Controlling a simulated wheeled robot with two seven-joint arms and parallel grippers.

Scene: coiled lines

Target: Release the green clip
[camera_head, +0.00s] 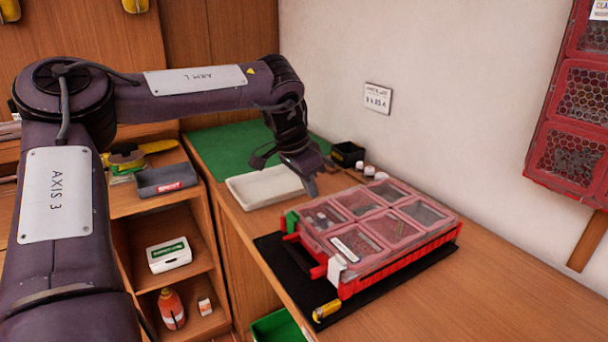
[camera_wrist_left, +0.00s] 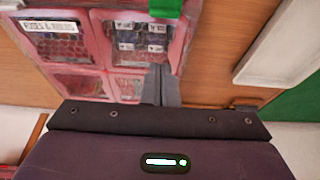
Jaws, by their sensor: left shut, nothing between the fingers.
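The green clip (camera_head: 291,221) sits at the left front corner of a red organizer case (camera_head: 397,268) with a clear, compartmented lid. It also shows at the top edge of the left wrist view (camera_wrist_left: 165,8), partly cut off. I cannot tell whether it is latched. A white clip (camera_head: 336,269) is on the same front side, nearer the camera. My left gripper (camera_head: 313,188) is shut and empty, above the case's far left corner. In the left wrist view its closed fingers (camera_wrist_left: 159,72) point toward the green clip with a gap between. My right gripper is not in view.
The case lies on a black mat (camera_head: 270,246) on the wooden bench. A white tray (camera_head: 238,196) and green mat (camera_head: 215,143) lie behind it, left. A black box (camera_head: 347,153) and small white-topped items stand behind. A yellow-handled tool (camera_head: 327,310) lies at the front. The bench is clear at right.

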